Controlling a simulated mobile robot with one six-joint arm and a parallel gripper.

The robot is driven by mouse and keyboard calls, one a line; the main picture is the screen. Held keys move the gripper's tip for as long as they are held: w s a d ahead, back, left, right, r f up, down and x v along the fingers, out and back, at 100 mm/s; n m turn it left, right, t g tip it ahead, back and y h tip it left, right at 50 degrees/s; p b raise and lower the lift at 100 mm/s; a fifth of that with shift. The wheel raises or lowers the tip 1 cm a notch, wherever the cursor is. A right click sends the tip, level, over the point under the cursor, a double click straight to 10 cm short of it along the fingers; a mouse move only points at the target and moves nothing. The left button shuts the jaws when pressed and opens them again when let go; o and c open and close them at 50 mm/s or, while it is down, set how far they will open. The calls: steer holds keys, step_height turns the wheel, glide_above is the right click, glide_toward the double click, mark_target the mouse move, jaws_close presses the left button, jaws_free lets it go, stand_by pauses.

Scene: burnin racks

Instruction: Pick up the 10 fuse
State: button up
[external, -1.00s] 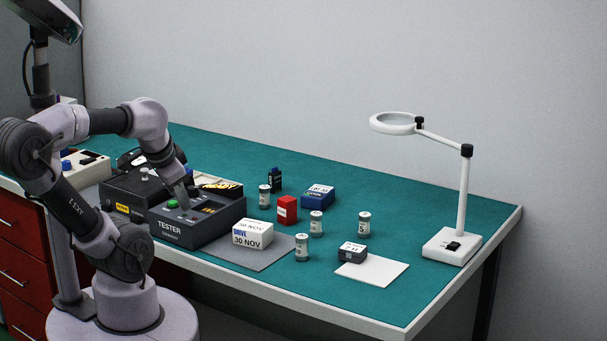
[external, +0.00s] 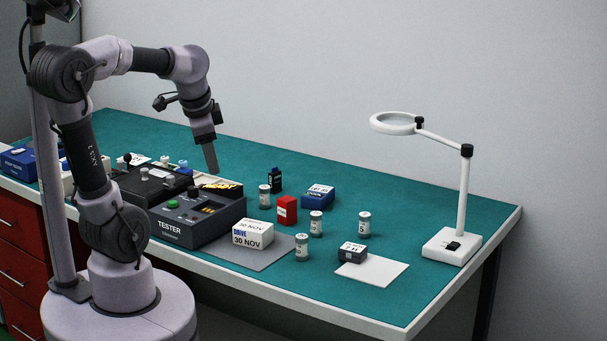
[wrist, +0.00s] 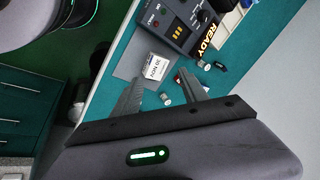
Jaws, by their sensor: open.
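Several small glass fuses with pale labels stand upright on the green bench: one at the back (external: 264,197), one in the middle (external: 316,223), one near the front (external: 302,247) and one at the right (external: 364,224). The right one seems to read 5; I cannot tell which is the 10. My gripper (external: 212,170) is high above the back of the tester (external: 190,232), pointing down, apart from every fuse. In the wrist view its fingers (wrist: 161,92) are spread and empty, with two fuses (wrist: 165,98) (wrist: 203,65) visible beyond them.
A white 30 NOV box (external: 253,235) sits on a grey mat. A red block (external: 287,210), a blue box (external: 318,196) and a dark bottle (external: 275,180) stand near the fuses. A magnifier lamp (external: 452,245) stands right.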

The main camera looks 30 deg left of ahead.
steer(key=w+d+r+m+g+p, duration=0.1)
steer(key=w+d+r+m+p, duration=0.25)
steer(key=w, duration=0.45)
steer(key=m+g+h+p, duration=0.1)
steer(key=m+g+p, duration=0.2)
steer(key=m+p, duration=0.45)
glide_above(316, 213)
step_height(316, 213, down, 8)
steer(key=shift+m, duration=0.3)
steer(key=f+b, duration=0.1)
steer(key=f, duration=0.3)
steer(key=f+b, duration=0.1)
steer(key=f, duration=0.3)
steer(key=f+b, duration=0.2)
steer(key=f, duration=0.1)
steer(key=shift+s+a+f, duration=0.15)
steer(key=shift+s+f, duration=0.15)
steer(key=shift+f, duration=0.1)
steer(key=f, duration=0.2)
steer(key=f+b, duration=0.2)
steer(key=f, duration=0.1)
steer(key=shift+w+d+f, duration=0.2)
steer(key=shift+w+f, duration=0.05)
steer(key=shift+f, duration=0.05)
steer(key=shift+r, duration=0.15)
steer(key=shift+c, duration=0.4)
jaws_close()
